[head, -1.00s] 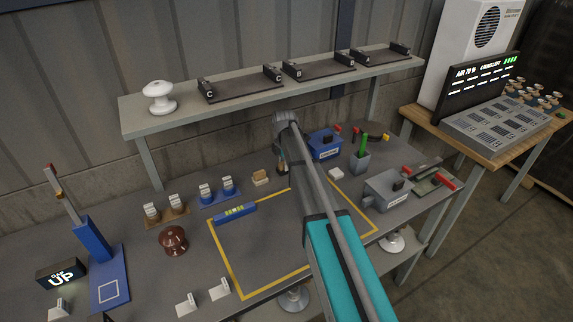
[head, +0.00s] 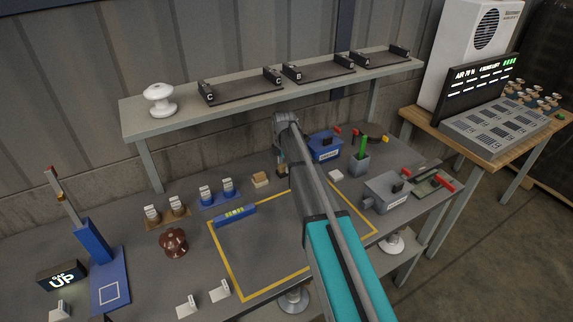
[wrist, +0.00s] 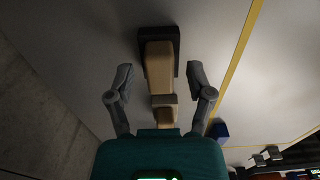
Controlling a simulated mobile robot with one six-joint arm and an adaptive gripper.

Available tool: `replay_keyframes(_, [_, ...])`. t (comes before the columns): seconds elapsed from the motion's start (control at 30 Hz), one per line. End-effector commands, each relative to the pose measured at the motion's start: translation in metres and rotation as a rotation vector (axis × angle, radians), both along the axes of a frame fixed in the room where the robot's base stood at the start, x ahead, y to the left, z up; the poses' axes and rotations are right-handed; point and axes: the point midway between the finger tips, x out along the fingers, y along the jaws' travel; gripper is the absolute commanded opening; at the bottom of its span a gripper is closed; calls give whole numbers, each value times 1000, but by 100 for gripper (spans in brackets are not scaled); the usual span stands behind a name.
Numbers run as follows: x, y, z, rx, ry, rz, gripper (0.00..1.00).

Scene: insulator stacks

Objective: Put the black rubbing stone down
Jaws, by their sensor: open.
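The black rubbing stone (wrist: 173,34) is a dark block with a tan, handle-like piece (wrist: 158,68) over it, seen in the wrist view on the grey bench top. My gripper (wrist: 160,74) is open, with one finger on each side of the tan piece and a visible gap on both sides. A smaller tan part (wrist: 164,115) shows closer to the palm. In the head view my gripper (head: 281,160) is low over the back of the bench, partly hidden by my arm. The stone is small and hard to make out there.
A tan block (head: 260,180) and a blue stand with white-topped pieces (head: 219,194) lie left of my gripper. A blue box (head: 325,147) stands to the right. The shelf (head: 190,119) overhangs behind.

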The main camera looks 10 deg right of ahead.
Motion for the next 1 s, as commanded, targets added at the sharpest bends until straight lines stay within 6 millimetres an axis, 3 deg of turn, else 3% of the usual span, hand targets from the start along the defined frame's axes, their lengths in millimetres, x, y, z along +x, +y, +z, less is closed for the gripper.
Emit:
replay_keyframes(0.6, [0,0,53,0,0,0,68])
replay_keyframes(1.0, [0,0,70,0,0,0,68])
